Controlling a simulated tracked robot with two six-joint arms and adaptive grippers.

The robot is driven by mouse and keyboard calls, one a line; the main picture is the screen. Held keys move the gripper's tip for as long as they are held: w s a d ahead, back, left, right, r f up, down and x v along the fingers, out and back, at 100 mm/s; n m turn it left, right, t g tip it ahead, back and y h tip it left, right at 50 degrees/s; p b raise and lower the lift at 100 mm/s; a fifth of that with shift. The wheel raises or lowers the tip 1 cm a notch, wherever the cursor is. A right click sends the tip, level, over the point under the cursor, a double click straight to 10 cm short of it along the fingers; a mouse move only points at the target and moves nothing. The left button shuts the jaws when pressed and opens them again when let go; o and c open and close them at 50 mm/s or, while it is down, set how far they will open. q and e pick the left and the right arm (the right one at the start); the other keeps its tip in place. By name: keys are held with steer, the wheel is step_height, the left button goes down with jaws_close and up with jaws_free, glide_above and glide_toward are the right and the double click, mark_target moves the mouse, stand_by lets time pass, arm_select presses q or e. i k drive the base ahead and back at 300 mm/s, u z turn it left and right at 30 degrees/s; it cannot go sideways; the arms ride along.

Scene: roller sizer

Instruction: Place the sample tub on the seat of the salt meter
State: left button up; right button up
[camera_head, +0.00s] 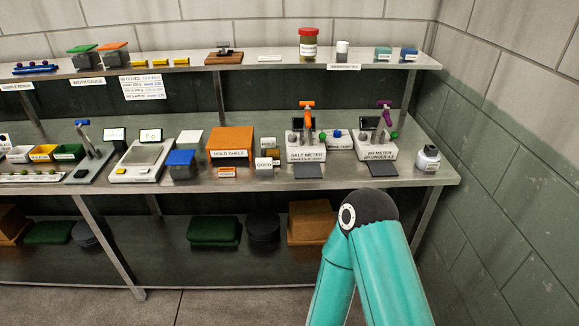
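The salt meter (305,153) is a white box labelled "SALT METER" on the right part of the middle shelf, with an orange-topped upright, a small dark display and a green knob. A flat dark pad (308,171) lies directly in front of it; I cannot tell whether this is its seat. Which container is the sample tub is not clear: a blue-lidded tub (181,164) stands left of the hold shelf, and green-lidded (84,56) and orange-lidded (113,53) tubs stand on the top shelf. Neither gripper shows; only a bent teal arm of mine is visible at lower right.
The top shelf (250,62) overhangs behind.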

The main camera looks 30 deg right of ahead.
mark_target(308, 171)
steer(key=z, duration=0.45)
steer(key=i, duration=0.95)
steer(key=u, duration=0.05)
